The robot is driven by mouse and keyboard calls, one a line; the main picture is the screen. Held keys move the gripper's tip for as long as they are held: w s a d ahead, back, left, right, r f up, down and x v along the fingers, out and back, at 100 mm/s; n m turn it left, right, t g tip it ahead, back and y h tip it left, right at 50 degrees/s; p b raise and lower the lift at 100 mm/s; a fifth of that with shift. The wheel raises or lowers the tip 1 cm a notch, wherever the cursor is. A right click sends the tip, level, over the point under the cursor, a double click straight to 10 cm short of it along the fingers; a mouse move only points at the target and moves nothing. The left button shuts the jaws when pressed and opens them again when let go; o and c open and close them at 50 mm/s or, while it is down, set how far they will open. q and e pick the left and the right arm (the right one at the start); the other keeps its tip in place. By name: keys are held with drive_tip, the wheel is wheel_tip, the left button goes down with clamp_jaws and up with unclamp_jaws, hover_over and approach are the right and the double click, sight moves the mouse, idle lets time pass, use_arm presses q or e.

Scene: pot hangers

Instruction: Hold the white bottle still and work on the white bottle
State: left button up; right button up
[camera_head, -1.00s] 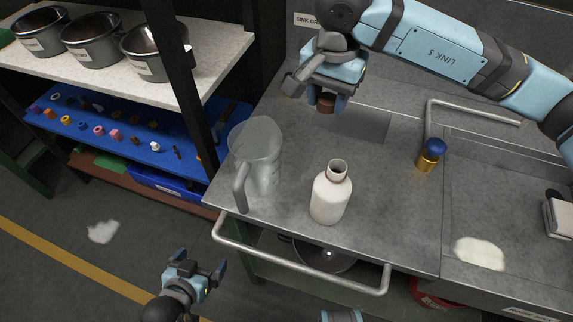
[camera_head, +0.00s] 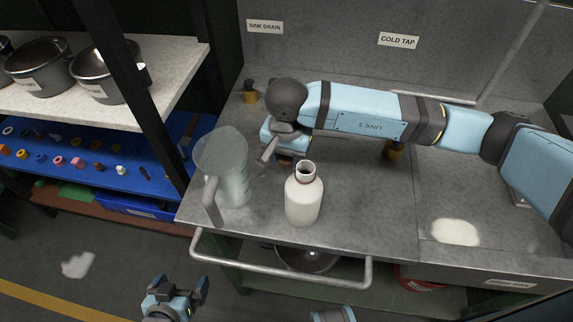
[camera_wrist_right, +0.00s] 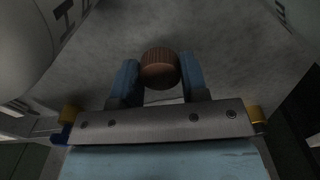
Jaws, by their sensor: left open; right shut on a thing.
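The white bottle (camera_head: 304,200) stands upright on the steel counter, its neck open and uncapped. My right gripper (camera_head: 290,160) is just behind it, low over the counter, partly hidden by the bottle's neck and my arm. In the right wrist view my right gripper (camera_wrist_right: 160,82) is shut on a brown ribbed cap (camera_wrist_right: 160,66). The bottle's white side (camera_wrist_right: 22,45) fills the upper left of that view. My left gripper (camera_head: 178,290) is open and empty, low in front of the counter, apart from the bottle.
A clear jug (camera_head: 226,165) stands close left of the bottle. A rail (camera_head: 280,275) runs along the counter's front edge. A brass tap (camera_head: 393,150) is partly behind my right arm. Shelves with metal pots (camera_head: 45,72) stand at left. Counter right of the bottle is clear.

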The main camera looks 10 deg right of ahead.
sight(287, 174)
drive_tip(key=shift+f, duration=1.9)
drive_tip(key=shift+f, duration=0.2)
drive_tip(key=o, duration=1)
